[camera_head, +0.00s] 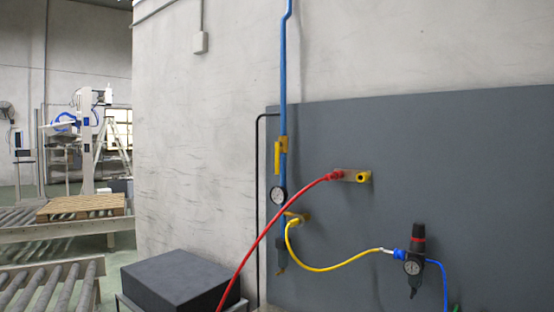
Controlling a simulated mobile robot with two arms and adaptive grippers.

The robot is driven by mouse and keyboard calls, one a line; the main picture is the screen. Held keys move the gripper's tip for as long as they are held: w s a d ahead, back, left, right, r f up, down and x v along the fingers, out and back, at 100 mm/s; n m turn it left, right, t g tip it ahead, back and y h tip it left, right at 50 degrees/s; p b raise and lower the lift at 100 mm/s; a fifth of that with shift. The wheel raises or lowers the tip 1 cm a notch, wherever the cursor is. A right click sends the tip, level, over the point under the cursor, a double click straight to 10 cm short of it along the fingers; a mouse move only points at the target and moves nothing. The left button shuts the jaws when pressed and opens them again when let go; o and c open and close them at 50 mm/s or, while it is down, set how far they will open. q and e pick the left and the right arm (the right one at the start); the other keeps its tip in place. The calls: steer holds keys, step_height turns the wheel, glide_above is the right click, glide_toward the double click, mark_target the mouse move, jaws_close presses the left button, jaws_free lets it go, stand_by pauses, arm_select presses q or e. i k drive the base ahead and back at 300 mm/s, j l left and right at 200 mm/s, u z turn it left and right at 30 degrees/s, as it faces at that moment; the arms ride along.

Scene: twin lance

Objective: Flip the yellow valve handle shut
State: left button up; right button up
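The yellow valve handle (277,158) is on the blue vertical pipe (284,70), at the left edge of the dark grey wall panel. The handle hangs down, roughly parallel to the pipe and just left of it. A round pressure gauge (278,196) sits on the pipe below the handle. Neither of my grippers shows in the head view.
A red hose (270,226) arcs across the front to a fitting on the panel (420,140). A yellow hose (325,268) runs to a black-and-red regulator (418,245) with a blue hose. A dark box (178,280) stands low left; roller conveyors (50,280) lie beyond.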

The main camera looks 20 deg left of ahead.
mark_target(278, 144)
steer(key=i+j, duration=0.15)
steer(key=j, duration=0.2)
steer(key=i+j+z, duration=0.1)
steer(key=j, duration=0.2)
steer(key=i+j, duration=0.15)
steer(key=j, duration=0.2)
steer(key=i+j+z, duration=0.1)
steer(key=j, duration=0.25)
